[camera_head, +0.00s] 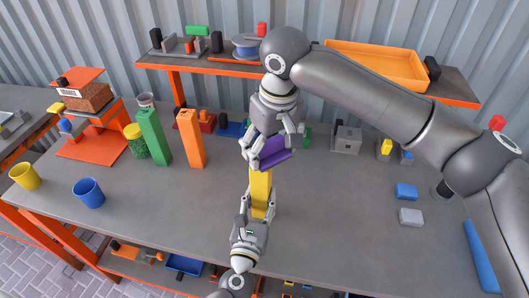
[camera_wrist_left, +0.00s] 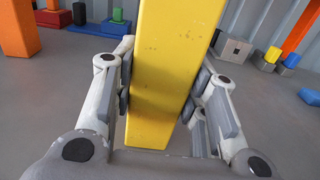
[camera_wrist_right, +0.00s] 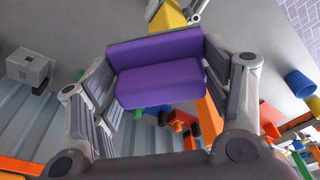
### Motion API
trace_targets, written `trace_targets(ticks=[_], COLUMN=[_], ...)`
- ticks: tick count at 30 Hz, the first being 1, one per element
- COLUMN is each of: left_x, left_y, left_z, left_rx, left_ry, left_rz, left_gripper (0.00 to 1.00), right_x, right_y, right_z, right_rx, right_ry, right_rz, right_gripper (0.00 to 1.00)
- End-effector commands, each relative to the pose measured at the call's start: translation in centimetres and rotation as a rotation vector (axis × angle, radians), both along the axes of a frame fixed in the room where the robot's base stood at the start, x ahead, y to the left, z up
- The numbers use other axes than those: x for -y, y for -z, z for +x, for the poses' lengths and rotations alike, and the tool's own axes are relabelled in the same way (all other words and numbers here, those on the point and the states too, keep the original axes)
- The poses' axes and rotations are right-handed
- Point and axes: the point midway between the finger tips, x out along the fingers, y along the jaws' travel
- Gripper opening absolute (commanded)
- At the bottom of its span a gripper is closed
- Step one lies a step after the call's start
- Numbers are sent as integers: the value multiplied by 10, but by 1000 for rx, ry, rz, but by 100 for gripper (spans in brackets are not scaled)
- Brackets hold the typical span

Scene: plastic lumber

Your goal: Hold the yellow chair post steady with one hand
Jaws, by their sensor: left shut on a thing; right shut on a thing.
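The yellow chair post (camera_head: 260,190) stands upright on the grey table in the head view. My left gripper (camera_head: 257,211) is shut on its lower part, with one finger on each side. In the left wrist view the yellow post (camera_wrist_left: 165,70) fills the space between the fingers. My right gripper (camera_head: 264,148) is shut on a purple chair-shaped piece (camera_head: 275,152) just above the post's top. In the right wrist view the purple piece (camera_wrist_right: 160,68) lies between the fingers, with the yellow post behind it. Whether the piece touches the post is hidden.
A green post (camera_head: 154,137) and an orange post (camera_head: 190,139) stand to the left. Blue (camera_head: 89,193) and yellow (camera_head: 25,176) cups are at the left edge. A grey block (camera_head: 346,139) stands behind right; blue (camera_head: 405,191) and pale (camera_head: 411,217) blocks lie at right.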

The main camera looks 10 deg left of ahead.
Motion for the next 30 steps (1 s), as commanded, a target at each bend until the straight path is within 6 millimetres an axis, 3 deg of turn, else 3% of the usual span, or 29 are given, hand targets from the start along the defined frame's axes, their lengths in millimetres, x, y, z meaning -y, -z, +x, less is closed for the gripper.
trace_targets(ticks=[18, 30], left_x=[0, 0], left_y=[0, 0], left_z=[0, 0], left_rx=[-1, -1], left_ry=[0, 0], left_rz=[0, 0], left_gripper=[0, 0], right_x=[0, 0], right_y=[-53, -57], right_z=[0, 0], right_rx=[-2, -2], right_ry=[1, 1], right_rz=[-1, -2], right_gripper=[45, 45])
